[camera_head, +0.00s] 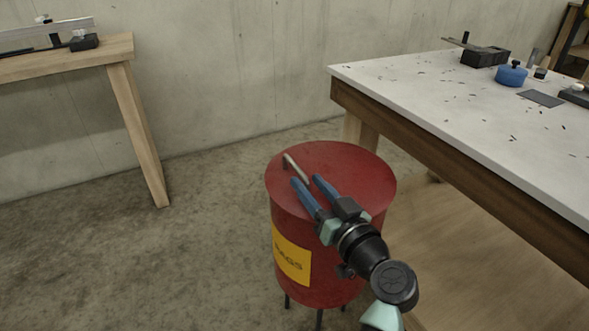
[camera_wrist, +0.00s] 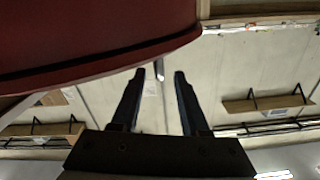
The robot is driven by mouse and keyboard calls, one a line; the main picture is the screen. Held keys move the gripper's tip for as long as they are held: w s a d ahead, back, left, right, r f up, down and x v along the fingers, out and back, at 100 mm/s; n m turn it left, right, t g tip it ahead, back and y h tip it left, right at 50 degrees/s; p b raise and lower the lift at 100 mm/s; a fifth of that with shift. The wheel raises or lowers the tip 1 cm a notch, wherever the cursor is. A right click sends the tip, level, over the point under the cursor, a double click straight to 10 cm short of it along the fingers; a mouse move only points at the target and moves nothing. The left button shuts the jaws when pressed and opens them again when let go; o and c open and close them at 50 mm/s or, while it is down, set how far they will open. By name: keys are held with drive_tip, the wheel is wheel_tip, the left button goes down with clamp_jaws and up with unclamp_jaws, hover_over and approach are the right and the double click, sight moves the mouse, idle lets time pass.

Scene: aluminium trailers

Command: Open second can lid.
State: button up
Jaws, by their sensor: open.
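A red can (camera_head: 345,291) with a yellow label, partly readable as RAGS, stands on the floor on short dark legs. Its round red lid (camera_head: 350,160) is on top and looks closed. A pale bar handle (camera_head: 296,168) rises at the lid's left edge. My gripper (camera_head: 305,179) is open, with two blue fingers pointing at the handle, just short of it or beside it. In the wrist view the fingers (camera_wrist: 166,74) are apart and a thin pale bar shows between their tips. The red can's rim (camera_wrist: 100,68) fills the upper left there. Contact cannot be told.
A white-topped workbench (camera_head: 430,92) stands close on the right, with a blue round item (camera_head: 511,75) and tools on it. A wooden table (camera_head: 118,48) is at the far left. The concrete floor (camera_head: 150,260) left of the can is clear.

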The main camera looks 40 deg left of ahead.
sight(287, 159)
drive_tip(key=x, duration=0.6)
drive_tip(key=shift+b, duration=0.4)
clamp_jaws()
drive_tip(key=shift+s, duration=0.1)
idle(0.8)
